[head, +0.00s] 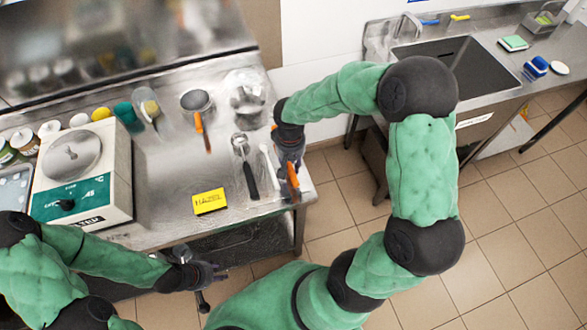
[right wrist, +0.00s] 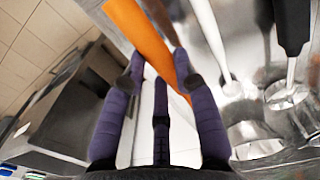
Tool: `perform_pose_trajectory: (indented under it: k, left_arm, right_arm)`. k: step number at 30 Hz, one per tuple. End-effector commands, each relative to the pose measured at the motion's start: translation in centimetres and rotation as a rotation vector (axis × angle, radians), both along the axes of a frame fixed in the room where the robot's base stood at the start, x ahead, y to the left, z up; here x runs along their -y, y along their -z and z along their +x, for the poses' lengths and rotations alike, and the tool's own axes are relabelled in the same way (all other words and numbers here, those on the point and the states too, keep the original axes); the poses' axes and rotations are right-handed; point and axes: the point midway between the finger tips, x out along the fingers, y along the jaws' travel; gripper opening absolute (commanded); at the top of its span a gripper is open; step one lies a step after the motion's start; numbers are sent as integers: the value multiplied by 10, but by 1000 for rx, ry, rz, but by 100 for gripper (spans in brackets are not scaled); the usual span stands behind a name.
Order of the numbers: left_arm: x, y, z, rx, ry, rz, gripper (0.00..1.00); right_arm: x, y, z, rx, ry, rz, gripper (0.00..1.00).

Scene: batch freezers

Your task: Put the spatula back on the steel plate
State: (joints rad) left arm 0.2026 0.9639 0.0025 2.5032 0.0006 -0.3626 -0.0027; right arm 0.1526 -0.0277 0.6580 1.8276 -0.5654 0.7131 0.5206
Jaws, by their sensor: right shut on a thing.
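My right gripper (head: 290,165) is at the right end of the steel counter, shut on an orange spatula (head: 293,182). In the right wrist view, the orange spatula (right wrist: 142,38) runs slantwise between the fingers of my right gripper (right wrist: 158,75). Its far end is cut off by that picture's top edge. I cannot tell whether it touches the counter (head: 165,180). A round steel plate (head: 72,152) tops the white and green scale at the counter's left. My left gripper (head: 212,280) is empty, fingers apart, in front of the counter's front edge.
A yellow label (head: 209,201) sits near the front edge. Bare counter lies between scale and tools. A sink (head: 462,70) is at the back right.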

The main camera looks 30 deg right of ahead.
Motion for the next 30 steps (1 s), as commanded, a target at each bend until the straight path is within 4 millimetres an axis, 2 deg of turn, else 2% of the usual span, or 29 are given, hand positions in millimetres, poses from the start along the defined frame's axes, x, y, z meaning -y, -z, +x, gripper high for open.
perform_pose_trajectory:
  k: [5,9,12,23,24,25,26,30]
  left_arm:
    - [0,2,0,0,0,0,40]
    - [0,7,0,0,0,0,40]
    - [0,9,0,0,0,0,40]
    - [0,12,0,0,0,0,40]
    - [0,11,0,0,0,0,40]
    - [0,11,0,0,0,0,40]
    - [0,11,0,0,0,0,40]
    - [0,11,0,0,0,0,40]
  right_arm:
    - [8,10,0,-2,3,0,0]
    - [9,32,0,-4,0,0,0]
    - [9,41,0,-1,1,0,0]
    - [9,44,1,0,1,0,0]
    - [9,43,1,0,1,0,38]
    - [9,43,1,0,1,0,46]
    - [9,43,1,0,1,0,53]
    - [9,43,1,0,1,0,53]
